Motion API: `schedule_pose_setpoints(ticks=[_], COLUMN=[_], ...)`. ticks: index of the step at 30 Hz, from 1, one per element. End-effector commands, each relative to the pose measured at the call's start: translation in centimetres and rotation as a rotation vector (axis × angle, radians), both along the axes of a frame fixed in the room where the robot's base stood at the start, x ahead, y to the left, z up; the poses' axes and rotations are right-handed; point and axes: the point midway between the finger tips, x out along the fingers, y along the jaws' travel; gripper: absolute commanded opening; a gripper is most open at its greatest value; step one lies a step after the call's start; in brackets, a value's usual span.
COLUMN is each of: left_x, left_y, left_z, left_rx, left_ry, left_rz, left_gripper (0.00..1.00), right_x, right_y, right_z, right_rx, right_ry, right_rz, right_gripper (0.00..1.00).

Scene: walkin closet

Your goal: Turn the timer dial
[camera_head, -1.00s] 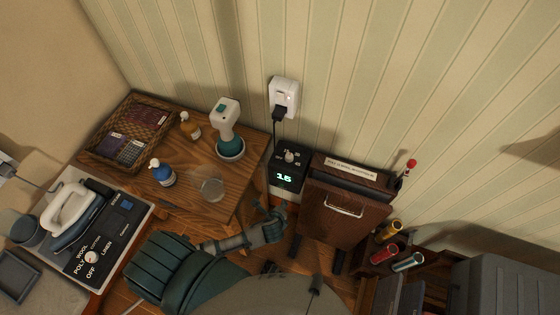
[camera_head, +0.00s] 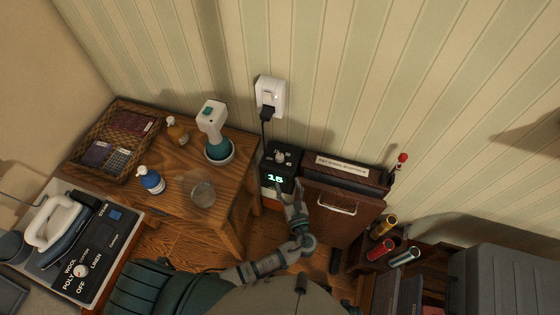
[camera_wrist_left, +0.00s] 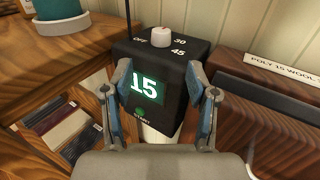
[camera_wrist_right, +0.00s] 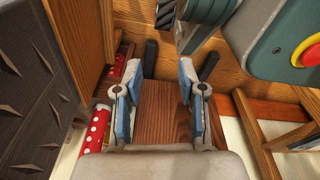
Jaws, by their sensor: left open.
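The timer (camera_head: 279,170) is a black box by the wall, with a green display reading 15. Its pale round dial (camera_head: 280,156) is on the top face; in the left wrist view the dial (camera_wrist_left: 174,36) has the labels OFF, 30 and 45 near it. My left gripper (camera_head: 292,196) is just in front of the timer. In the left wrist view its open, empty fingers (camera_wrist_left: 158,72) frame the display, with the dial beyond and above the fingertips. My right gripper (camera_wrist_right: 158,66) is open and empty, away from the timer, seen only in its wrist view.
A black cord runs from the wall socket (camera_head: 271,95) behind the timer.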

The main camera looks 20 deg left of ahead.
Motion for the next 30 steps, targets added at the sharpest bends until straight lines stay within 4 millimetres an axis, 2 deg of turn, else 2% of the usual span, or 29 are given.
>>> schedule_pose_setpoints(ticks=[6,12,18,26,27,30], left_x=[4.6,7.6,9.0,9.1,9.1,9.1], left_y=[2.7,4.5,5.3,5.4,5.4,5.4], left_z=[0.0,0.0,0.0,0.0,0.0,0.0], left_rx=[0.002,0.001,-0.001,-0.001,-0.001,-0.001], left_ry=[-0.002,-0.002,-0.001,0.0,0.0,0.0], left_rz=[0.002,0.001,0.0,0.0,0.0,0.0], left_gripper=[0.59,0.59,0.59,0.59,0.56,0.31], right_x=[0.6,1.2,1.4,1.2,1.2,1.1], right_y=[0.1,0.2,0.0,0.1,0.1,0.1], right_z=[0.3,0.7,1.0,1.1,1.1,1.0], right_rx=[0.001,0.001,0.0,0.001,0.001,0.0], right_ry=[-0.006,-0.011,-0.012,-0.012,-0.011,-0.008], right_rz=[0.0,-0.001,-0.003,-0.003,-0.003,-0.003], right_gripper=[0.4,0.4,0.4,0.4,0.4,0.4])
